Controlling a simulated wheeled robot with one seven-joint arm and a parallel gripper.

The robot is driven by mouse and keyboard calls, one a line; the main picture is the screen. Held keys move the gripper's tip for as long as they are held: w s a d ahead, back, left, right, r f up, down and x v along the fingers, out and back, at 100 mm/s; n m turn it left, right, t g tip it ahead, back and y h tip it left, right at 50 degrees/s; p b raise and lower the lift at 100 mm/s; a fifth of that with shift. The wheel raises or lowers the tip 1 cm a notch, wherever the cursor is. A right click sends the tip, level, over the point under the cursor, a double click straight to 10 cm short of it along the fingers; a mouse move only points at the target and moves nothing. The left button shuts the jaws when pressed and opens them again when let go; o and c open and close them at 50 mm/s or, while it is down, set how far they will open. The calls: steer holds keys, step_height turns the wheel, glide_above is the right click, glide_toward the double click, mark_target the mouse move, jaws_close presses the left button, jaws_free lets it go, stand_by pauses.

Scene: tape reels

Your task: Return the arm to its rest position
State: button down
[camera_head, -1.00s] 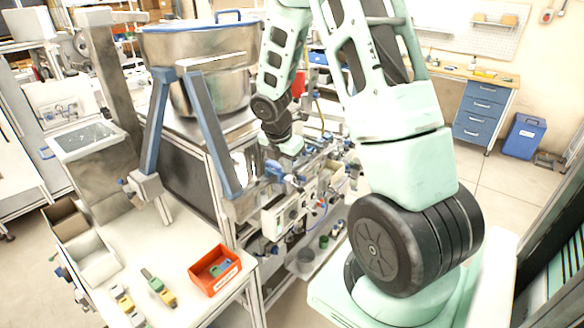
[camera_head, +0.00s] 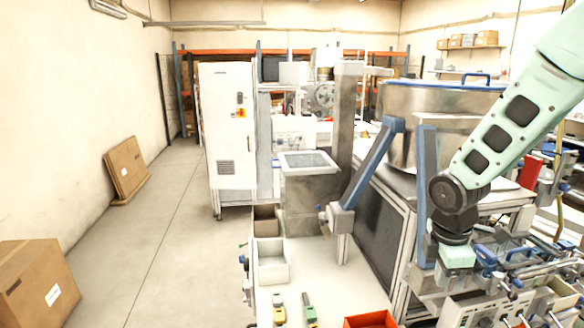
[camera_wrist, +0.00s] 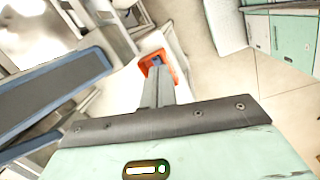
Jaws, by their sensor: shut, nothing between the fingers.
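My mint-green arm comes in from the right edge of the head view and bends down at a black joint. In that view my gripper's fingers cannot be made out clearly below the mint wrist part. In the wrist view my gripper (camera_wrist: 158,78) is shut, with its narrow grey fingers together and nothing between them. Beyond the fingertips, lower down, an orange-red bin (camera_wrist: 148,62) stands on a white bench. The same bin shows at the bottom of the head view (camera_head: 371,320). The gripper appears apart from it.
A blue-and-grey angled frame (camera_head: 369,175) and a large steel pot (camera_head: 437,103) stand close to the arm. A rack of fittings (camera_head: 500,285) lies below the wrist. A white cabinet (camera_head: 228,130) and cardboard boxes (camera_head: 36,285) stand left.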

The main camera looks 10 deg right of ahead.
steer(key=s+a+f+m+b, duration=0.2)
steer(key=s+a+b, duration=0.2)
steer(key=s+a, duration=0.2)
steer(key=s+a+f+m+y+b, duration=0.1)
steer(key=s+a+f+m+b, duration=0.2)
steer(key=s+a, duration=0.4)
steer(key=s+a+f+m+y+b, duration=0.1)
steer(key=s+a+b, duration=0.4)
steer(key=a, duration=0.5)
step_height(320, 180, down, 2)
steer(key=shift+s+f+m+g, duration=0.2)
steer(key=shift+s+m+g, duration=0.2)
steer(key=shift+s+m, duration=0.5)
steer(key=shift+s, duration=0.15)
